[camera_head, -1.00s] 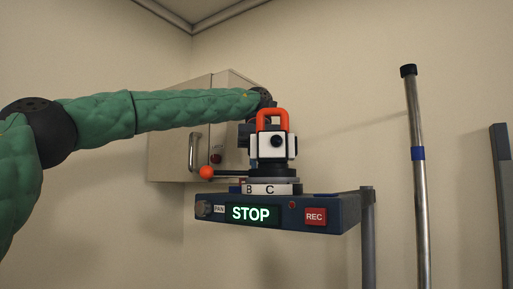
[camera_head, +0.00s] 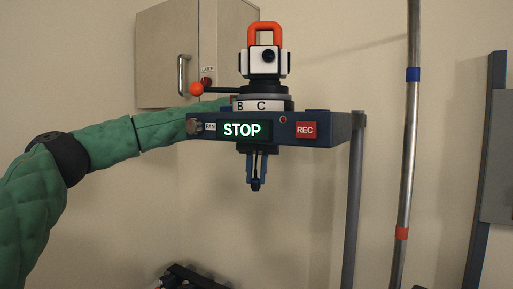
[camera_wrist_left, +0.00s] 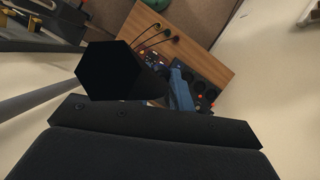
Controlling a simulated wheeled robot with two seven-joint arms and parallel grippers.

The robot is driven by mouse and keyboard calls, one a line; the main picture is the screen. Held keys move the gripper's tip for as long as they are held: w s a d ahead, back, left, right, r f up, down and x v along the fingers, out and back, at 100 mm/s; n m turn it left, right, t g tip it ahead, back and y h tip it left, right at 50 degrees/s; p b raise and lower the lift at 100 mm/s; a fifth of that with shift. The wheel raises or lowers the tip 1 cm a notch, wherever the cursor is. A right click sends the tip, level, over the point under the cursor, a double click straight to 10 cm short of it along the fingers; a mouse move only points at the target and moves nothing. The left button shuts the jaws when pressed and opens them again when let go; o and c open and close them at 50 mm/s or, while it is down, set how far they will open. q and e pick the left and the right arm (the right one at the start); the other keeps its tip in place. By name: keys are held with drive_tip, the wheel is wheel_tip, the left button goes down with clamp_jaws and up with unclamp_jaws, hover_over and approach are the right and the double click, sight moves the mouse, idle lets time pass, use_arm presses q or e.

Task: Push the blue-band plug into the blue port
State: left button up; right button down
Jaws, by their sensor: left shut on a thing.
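My left arm passes behind the blue console. My left gripper (camera_head: 256,182) points straight down below the console in the head view. Its fingers are close together on a small dark piece (camera_head: 256,186) that shows at their tips. I cannot make out a blue band on it. In the left wrist view a large black blunt shape (camera_wrist_left: 105,70) fills the near middle and hides part of what lies below. Beyond it a dark panel with round openings (camera_wrist_left: 205,88) lies on a wooden board. I cannot tell which opening is the blue port. My right gripper does not show.
The console (camera_head: 335,128), with STOP and REC labels, stands on a post (camera_head: 353,200) and carries a white, orange-handled device (camera_head: 265,62). A banded pole (camera_head: 409,130) stands right. A cabinet (camera_head: 160,55) is behind. Cables (camera_wrist_left: 150,40) lie on the wooden board (camera_wrist_left: 215,62).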

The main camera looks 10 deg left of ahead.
use_arm(q)
drive_tip(key=w+a+f+x, duration=0.1)
drive_tip(key=w+x, duration=0.1)
drive_tip(key=x, duration=1.3)
drive_tip(key=w+a+f+x, duration=0.1)
drive_tip(key=w+a+x, duration=0.1)
drive_tip(key=x, duration=1.3)
drive_tip(key=w+a+f+x, duration=0.1)
drive_tip(key=w+a+x, duration=0.1)
drive_tip(key=x, duration=1.4)
drive_tip(key=shift+w+b, duration=0.4)
drive_tip(key=shift+w, duration=0.35)
drive_tip(key=shift+a, duration=0.15)
